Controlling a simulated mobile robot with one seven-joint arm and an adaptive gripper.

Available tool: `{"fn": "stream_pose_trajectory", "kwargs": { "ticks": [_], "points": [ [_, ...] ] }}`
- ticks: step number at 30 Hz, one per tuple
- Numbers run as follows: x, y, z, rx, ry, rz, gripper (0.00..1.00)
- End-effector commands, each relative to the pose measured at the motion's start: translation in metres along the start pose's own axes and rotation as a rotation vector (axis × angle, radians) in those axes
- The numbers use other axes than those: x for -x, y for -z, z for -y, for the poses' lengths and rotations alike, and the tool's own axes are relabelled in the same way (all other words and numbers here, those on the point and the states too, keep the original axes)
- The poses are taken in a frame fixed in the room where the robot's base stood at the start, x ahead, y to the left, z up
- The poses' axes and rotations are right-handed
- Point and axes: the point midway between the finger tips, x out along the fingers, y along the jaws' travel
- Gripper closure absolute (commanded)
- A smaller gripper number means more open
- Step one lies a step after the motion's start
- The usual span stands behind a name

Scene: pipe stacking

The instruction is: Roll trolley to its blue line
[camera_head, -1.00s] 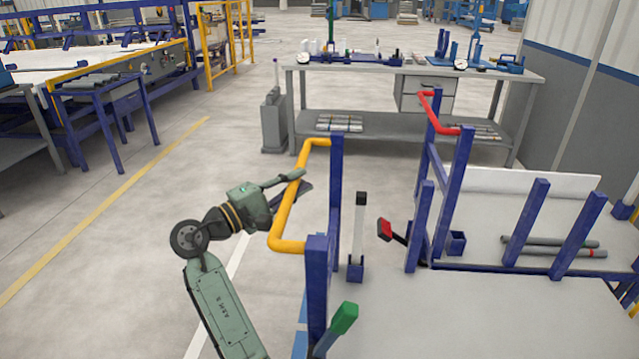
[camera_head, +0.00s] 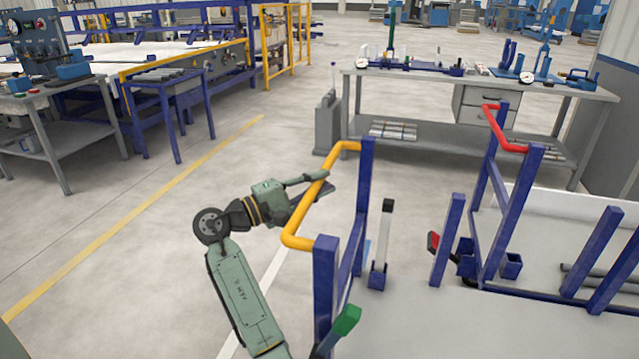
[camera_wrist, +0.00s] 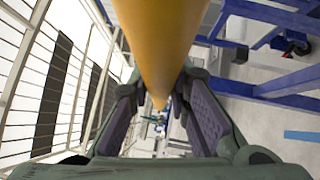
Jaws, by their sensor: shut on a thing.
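My gripper (camera_head: 318,187) is shut on the yellow handle (camera_head: 300,215) of the near trolley, at the side of its bar. In the wrist view the yellow bar (camera_wrist: 162,40) runs between the two finger pads of my gripper (camera_wrist: 160,95). The trolley has blue posts (camera_head: 326,290), a pale deck (camera_head: 430,325) and a green-tipped lever (camera_head: 346,321). Its far part is cut off by the picture edge. A short blue strip (camera_wrist: 302,135) lies on the floor in the wrist view. I cannot tell whether it is the trolley's blue line.
A second trolley with a red handle (camera_head: 500,130) stands close on the right, with pipes on it. A grey workbench (camera_head: 450,132) stands behind. A small blue-legged table (camera_head: 170,95) and machine line are at left. Floor between them and my arm is clear.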

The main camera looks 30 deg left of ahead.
Motion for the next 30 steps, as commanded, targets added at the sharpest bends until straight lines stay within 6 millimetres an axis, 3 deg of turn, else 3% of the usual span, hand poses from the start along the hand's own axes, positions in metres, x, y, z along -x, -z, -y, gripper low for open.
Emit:
{"fn": "stream_pose_trajectory", "kwargs": {
  "ticks": [4, 5, 13, 23, 26, 30],
  "points": [
    [-0.002, -0.001, -0.002, -0.003, -0.003, 0.002, 1.00],
    [-0.002, -0.001, -0.002, -0.003, -0.003, 0.002, 0.81],
    [-0.001, -0.001, -0.001, -0.001, -0.001, 0.002, 0.63],
    [0.001, 0.000, 0.000, 0.000, -0.001, 0.001, 0.62],
    [0.009, 0.000, -0.001, 0.000, -0.001, 0.000, 0.62],
    [0.034, 0.000, 0.000, 0.000, -0.001, -0.003, 0.62]
  ]
}}
